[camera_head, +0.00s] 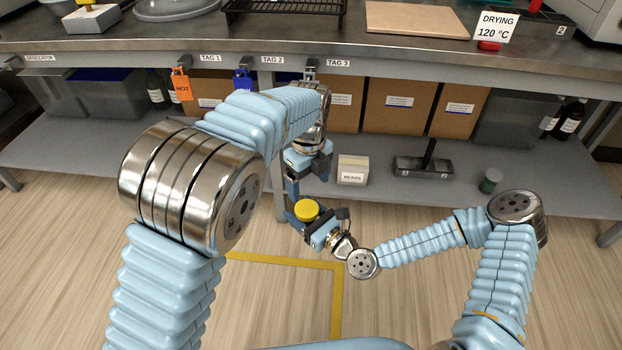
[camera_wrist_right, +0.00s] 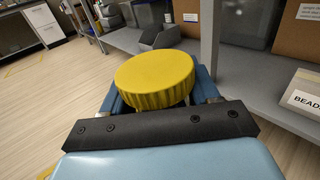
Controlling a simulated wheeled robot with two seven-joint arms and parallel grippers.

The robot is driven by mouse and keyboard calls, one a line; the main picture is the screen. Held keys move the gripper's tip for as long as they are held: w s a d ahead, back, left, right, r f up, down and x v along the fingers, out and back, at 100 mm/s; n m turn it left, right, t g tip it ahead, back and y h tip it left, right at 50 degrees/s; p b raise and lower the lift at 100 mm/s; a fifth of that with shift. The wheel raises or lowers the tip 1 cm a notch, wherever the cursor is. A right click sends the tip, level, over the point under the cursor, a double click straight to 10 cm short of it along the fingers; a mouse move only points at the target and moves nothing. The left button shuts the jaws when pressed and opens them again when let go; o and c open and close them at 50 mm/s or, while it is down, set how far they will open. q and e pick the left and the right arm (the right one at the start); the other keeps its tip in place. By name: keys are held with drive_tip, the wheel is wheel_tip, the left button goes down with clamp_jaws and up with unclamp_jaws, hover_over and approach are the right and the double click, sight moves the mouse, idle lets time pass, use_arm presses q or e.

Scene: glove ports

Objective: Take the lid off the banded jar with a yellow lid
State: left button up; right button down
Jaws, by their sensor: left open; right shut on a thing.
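The jar's yellow lid (camera_head: 307,210) shows from above in the head view, in front of the shelf unit. The lid also fills the middle of the right wrist view (camera_wrist_right: 155,78), ribbed around its side and seated level. My right gripper (camera_head: 316,222) is shut on the jar, its fingers on either side below the lid. The jar's body and any bands are hidden under the lid and behind the gripper. My left gripper (camera_head: 307,178) is open and empty, pointing down just above and behind the lid, apart from it as far as I can see.
The bench top (camera_head: 330,40) runs along the back, with tags along its edge. The floor in front is clear.

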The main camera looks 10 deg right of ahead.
sight(311, 207)
use_arm(q)
drive_tip(key=shift+s+d+r, duration=0.15)
drive_tip(key=shift+d, duration=0.05)
drive_tip(key=shift+f+m, duration=0.3)
drive_tip(key=shift+f, duration=0.05)
wheel_tip(311, 207, down, 7)
drive_tip(key=shift+r, duration=0.1)
